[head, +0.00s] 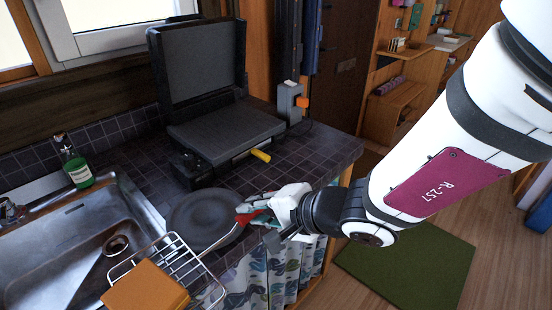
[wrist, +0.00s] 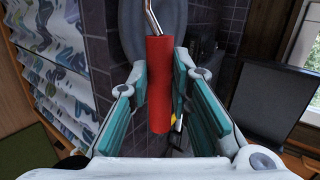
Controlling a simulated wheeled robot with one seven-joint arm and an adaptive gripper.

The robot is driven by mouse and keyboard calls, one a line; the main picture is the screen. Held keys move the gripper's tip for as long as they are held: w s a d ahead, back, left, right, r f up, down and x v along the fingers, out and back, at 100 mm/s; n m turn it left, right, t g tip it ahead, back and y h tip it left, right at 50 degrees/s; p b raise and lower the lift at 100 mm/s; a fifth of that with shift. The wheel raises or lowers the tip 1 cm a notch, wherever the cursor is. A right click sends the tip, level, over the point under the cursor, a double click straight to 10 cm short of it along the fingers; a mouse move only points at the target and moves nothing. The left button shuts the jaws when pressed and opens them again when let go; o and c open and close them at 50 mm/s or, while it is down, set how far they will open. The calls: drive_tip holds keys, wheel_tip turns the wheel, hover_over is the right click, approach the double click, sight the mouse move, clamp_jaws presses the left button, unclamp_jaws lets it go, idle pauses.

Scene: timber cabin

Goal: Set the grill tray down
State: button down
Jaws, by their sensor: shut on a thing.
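The grill tray (head: 180,243) is a wire rack with a long metal rod and a red handle, in the lower left of the head view. My gripper (head: 248,216) is shut on the red handle, which also shows between the fingers in the wrist view (wrist: 160,85). The rack is in front of the dark round plate (head: 190,222) and over the sink's right edge. An orange-brown block (head: 147,290) is at the rack's near end and seems to rest on it. The wrist view shows only the handle and part of the rod, not the rack.
The sink (head: 52,247) with a drain lies to the left, with a green bottle (head: 76,165) behind it. An open black grill (head: 225,133) with a yellow-handled tool (head: 260,155) stands on the dark tiled counter. Bare tiles show right of the grill. Patterned curtains (head: 265,280) hang below the counter's front.

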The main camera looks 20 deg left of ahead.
drive_tip(key=w+a, duration=0.2)
drive_tip(key=w, duration=0.2)
drive_tip(key=w+a+f+p, duration=0.1)
drive_tip(key=w+a, duration=0.2)
drive_tip(key=w, duration=0.1)
drive_tip(key=w+a+p, duration=0.1)
drive_tip(key=w+a, duration=0.1)
drive_tip(key=w, duration=0.2)
drive_tip(key=shift+w+a+f, duration=0.1)
drive_tip(key=shift+a+f, duration=0.05)
drive_tip(key=shift+a, duration=0.1)
drive_tip(key=shift+w+a+f, duration=0.15)
drive_tip(key=shift+w+f, duration=0.05)
drive_tip(key=shift+f, duration=1.7)
drive_tip(key=c, duration=1.5)
unclamp_jaws()
drive_tip(key=shift+o, duration=0.2)
drive_tip(key=shift+d+r, duration=0.25)
drive_tip(key=v, duration=1.1)
drive_tip(key=shift+s+d, duration=0.2)
drive_tip(key=shift+s, duration=0.05)
